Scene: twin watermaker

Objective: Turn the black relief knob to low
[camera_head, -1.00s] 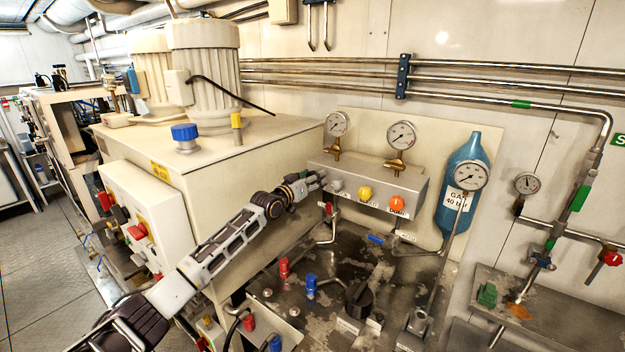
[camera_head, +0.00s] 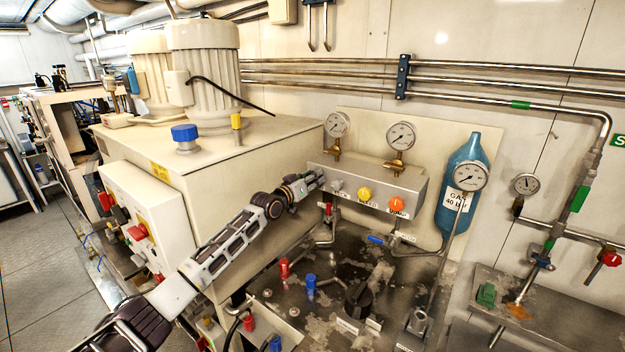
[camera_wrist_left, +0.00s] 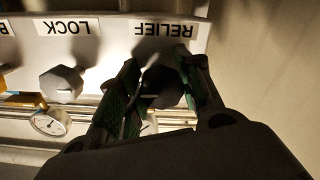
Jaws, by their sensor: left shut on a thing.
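The black relief knob (camera_wrist_left: 160,88) sits on the grey panel under the upside-down RELIEF label (camera_wrist_left: 163,30) in the left wrist view. My left gripper (camera_wrist_left: 155,92) is shut on it, with one green-padded finger on either side. In the head view my left gripper (camera_head: 318,178) is at the left end of the control box (camera_head: 372,181) and hides the relief knob. The knob's pointer setting cannot be read clearly. My right gripper is not in view.
A grey LOCK knob (camera_wrist_left: 62,84) is beside the relief knob. Yellow (camera_head: 364,194) and orange (camera_head: 397,203) knobs are further right on the box. Gauges (camera_head: 401,136) stand above it. The cream tank cabinet (camera_head: 225,165) lies close behind my left arm.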

